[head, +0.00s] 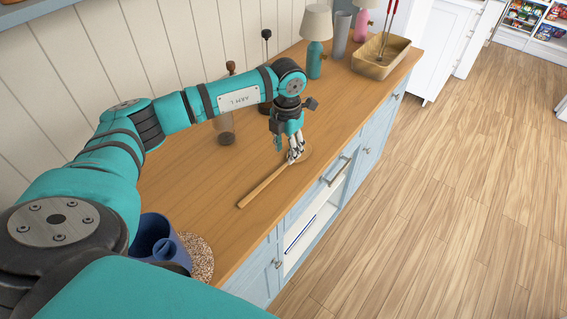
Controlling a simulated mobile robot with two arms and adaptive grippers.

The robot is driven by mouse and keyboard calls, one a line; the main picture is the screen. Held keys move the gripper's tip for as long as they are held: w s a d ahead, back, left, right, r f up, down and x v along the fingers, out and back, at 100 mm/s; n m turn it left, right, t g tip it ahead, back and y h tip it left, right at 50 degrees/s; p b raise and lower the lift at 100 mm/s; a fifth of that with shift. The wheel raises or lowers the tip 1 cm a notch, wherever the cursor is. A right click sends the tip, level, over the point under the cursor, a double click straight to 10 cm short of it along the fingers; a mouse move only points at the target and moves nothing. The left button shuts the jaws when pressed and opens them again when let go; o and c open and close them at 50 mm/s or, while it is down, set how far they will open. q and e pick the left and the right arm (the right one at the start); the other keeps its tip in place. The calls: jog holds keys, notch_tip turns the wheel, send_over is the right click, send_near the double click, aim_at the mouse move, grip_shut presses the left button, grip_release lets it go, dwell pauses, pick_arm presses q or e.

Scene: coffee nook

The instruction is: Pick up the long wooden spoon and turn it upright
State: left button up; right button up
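The long wooden spoon (263,187) lies flat on the wooden counter. Its handle points toward the lower left and its round bowl (304,152) is at the upper right, near the counter's front edge. My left gripper (294,157) is directly over the spoon, near where the handle meets the bowl, with its fingers pointing down. The fingertips look close to the spoon or touching it. I cannot tell whether they are closed on it. My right gripper does not show.
The counter left of the spoon is clear.

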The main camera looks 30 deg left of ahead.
aim_at(284, 166)
pick_arm(q)
jog(key=shift+s+d+f, duration=0.1)
jog(key=shift+s+f, duration=0.05)
jog(key=shift+f, duration=0.2)
jog(key=f+p, duration=0.1)
jog(key=f, duration=0.1)
jog(key=a+f+p, duration=0.1)
jog(key=f, duration=0.1)
jog(key=shift+f, duration=0.25)
jog(key=shift+d+f, duration=0.1)
jog(key=shift+f, duration=0.25)
jog(key=shift+c, duration=0.5)
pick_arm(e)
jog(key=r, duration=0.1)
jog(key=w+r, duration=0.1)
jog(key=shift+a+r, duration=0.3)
pick_arm(q)
grip_shut()
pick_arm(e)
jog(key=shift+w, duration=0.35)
